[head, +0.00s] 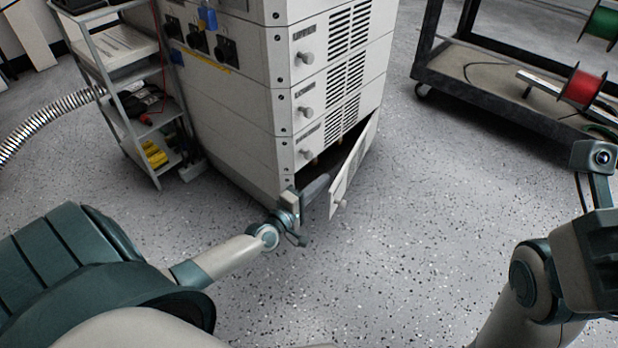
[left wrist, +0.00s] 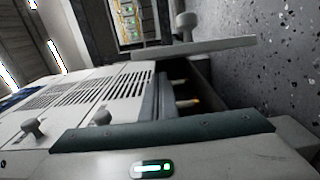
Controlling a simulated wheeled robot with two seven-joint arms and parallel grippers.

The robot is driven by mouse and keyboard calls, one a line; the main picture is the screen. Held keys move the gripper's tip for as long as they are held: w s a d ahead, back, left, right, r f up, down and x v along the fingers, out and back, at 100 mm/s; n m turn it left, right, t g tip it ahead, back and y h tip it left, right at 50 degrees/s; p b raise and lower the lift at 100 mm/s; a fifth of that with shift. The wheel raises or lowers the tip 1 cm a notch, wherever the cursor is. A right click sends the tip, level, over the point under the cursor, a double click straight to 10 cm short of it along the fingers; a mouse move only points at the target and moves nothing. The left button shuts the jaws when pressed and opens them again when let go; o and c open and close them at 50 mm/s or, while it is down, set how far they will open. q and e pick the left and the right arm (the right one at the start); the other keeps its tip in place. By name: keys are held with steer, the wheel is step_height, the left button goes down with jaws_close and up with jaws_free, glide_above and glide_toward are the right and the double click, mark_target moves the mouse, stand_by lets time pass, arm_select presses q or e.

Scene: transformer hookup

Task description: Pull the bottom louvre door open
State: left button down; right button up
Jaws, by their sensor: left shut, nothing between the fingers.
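The bottom louvre door (head: 352,172) stands partly open, swung out from the lowest part of the pale cabinet (head: 235,120). Its round knob (head: 343,205) is on the outer face. My left gripper (head: 318,187) is shut and empty, in the gap between the cabinet front and the inner side of the door; I cannot tell if it touches the door. In the left wrist view the open door (left wrist: 175,50) shows edge-on with its knob (left wrist: 187,22). Brass-tipped terminals (left wrist: 187,102) show in the opening. My right arm is at the right edge; its fingers are not clear.
A grey shelf cart (head: 140,130) stands left of the cabinet. A dark cart (head: 480,85) with a red spool (head: 582,88) is at the back right. The speckled floor before the door is clear.

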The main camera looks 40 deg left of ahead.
arm_select(q)
steer(key=shift+w+d, duration=0.15)
steer(key=shift+d, duration=0.65)
steer(key=shift+d, duration=0.15)
